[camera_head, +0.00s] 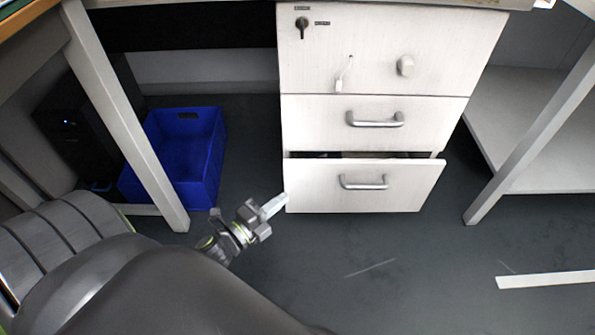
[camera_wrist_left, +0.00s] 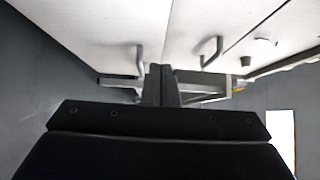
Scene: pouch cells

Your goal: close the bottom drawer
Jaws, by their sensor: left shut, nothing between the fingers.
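The bottom drawer (camera_head: 310,185) is the lowest front of a white cabinet. It stands slightly open, with a dark gap along its top edge. Its bar handle (camera_head: 363,183) is at the middle of the front. My left gripper (camera_head: 274,206) is shut and empty, beside the drawer front's lower left edge; I cannot tell whether it touches. In the left wrist view the shut fingers (camera_wrist_left: 161,84) point toward the pale drawer fronts (camera_wrist_left: 110,32), with two bar handles beyond. My right gripper is not in view.
The middle drawer (camera_head: 320,112) and the top drawer (camera_head: 360,50), with a key and a knob, look shut. A blue crate (camera_head: 205,187) stands on the floor to the left. A table leg (camera_head: 128,140) stands near my left arm. The floor in front is mostly clear.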

